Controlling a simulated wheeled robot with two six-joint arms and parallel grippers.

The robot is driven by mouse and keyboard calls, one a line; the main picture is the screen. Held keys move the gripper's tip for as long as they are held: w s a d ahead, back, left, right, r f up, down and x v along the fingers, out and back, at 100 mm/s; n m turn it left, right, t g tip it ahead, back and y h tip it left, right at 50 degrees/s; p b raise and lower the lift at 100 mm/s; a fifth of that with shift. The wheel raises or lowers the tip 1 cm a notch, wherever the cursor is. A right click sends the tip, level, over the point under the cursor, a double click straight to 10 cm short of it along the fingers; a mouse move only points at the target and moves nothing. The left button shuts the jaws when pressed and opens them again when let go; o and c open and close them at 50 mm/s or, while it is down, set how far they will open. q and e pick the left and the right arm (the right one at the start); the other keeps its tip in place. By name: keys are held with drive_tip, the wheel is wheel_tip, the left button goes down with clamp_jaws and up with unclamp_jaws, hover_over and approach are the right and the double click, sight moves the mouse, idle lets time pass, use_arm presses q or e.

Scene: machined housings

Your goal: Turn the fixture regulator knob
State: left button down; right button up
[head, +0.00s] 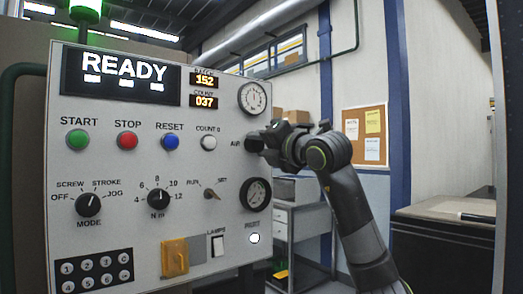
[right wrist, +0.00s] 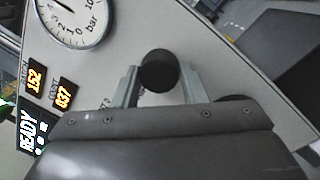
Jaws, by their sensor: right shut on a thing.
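The regulator knob (head: 252,142) is a black round knob beside the AIR label, near the right edge of the grey control panel (head: 225,115). My right gripper (head: 267,141) reaches it from the right and hides part of it in the head view. In the right wrist view the round black end of the knob (right wrist: 160,71) sits between the two grey fingers of my right gripper (right wrist: 159,84), which is shut on it. My left gripper is not in view.
The COUNT 0 button (head: 208,142) and RUN/SET switch (head: 211,194) are to the left. A grey cart (head: 300,220) stands behind my right arm.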

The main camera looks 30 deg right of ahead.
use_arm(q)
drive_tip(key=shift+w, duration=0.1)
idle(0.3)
use_arm(e)
drive_tip(key=o, duration=1)
drive_tip(key=shift+c, duration=0.2)
drive_tip(key=shift+s+f, duration=0.1)
drive_tip(key=shift+s, duration=0.4)
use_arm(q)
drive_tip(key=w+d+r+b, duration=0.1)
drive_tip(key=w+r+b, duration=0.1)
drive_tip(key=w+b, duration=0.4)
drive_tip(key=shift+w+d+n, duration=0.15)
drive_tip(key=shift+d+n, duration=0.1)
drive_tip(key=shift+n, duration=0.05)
use_arm(e)
drive_tip(key=s+d+f, duration=0.1)
drive_tip(key=s, duration=1.5)
drive_tip(key=shift+s+d+f, duration=0.15)
drive_tip(key=shift+d+f, duration=0.05)
drive_tip(key=shift+f, duration=0.1)
